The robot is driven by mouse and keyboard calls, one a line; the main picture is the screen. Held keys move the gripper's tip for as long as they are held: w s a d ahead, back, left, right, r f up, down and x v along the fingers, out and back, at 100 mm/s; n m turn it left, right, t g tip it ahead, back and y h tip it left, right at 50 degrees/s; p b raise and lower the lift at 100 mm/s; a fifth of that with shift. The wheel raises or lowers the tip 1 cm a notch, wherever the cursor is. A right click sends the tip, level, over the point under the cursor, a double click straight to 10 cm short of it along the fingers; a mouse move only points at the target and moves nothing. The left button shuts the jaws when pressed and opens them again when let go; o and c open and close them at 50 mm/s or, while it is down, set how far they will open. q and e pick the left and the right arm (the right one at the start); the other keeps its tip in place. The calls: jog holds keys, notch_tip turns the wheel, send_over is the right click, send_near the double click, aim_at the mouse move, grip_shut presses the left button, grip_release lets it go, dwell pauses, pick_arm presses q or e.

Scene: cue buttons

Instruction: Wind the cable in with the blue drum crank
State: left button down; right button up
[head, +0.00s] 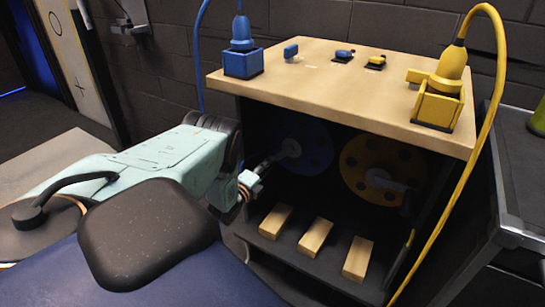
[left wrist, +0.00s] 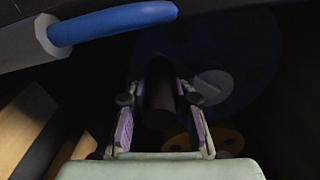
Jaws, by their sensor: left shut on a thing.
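The blue drum (head: 308,160) sits inside the dark front opening of a wooden-topped cabinet. Its grey crank arm (head: 291,148) shows at the drum's middle. My left gripper (head: 268,163) reaches into the opening in front of the blue drum. In the left wrist view my left gripper (left wrist: 161,115) is shut on the dark round crank handle (left wrist: 159,95), which lies between its two purple-padded fingers. The blue drum (left wrist: 235,55) is dim behind it. My right gripper is not in view.
The yellow drum (head: 370,165) with its own grey crank is right of the blue one. Several wooden blocks (head: 316,236) lie below the drums. Blue (head: 242,62) and yellow (head: 437,108) sockets stand on the cabinet top. A yellow cable (head: 497,110) hangs at the right.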

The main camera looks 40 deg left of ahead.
pick_arm(q)
jog(key=a+r+m+p, duration=0.2)
jog(key=r+m+p, duration=0.2)
jog(key=shift+s+a, duration=0.3)
jog(key=shift+a, duration=0.1)
jog(key=shift+r, duration=0.15)
dwell(0.4)
jog(key=c, duration=1.5)
grip_release()
jog(key=o, duration=0.3)
jog(key=shift+o, duration=0.4)
jog(key=shift+d, duration=0.15)
jog(key=v, duration=1.2)
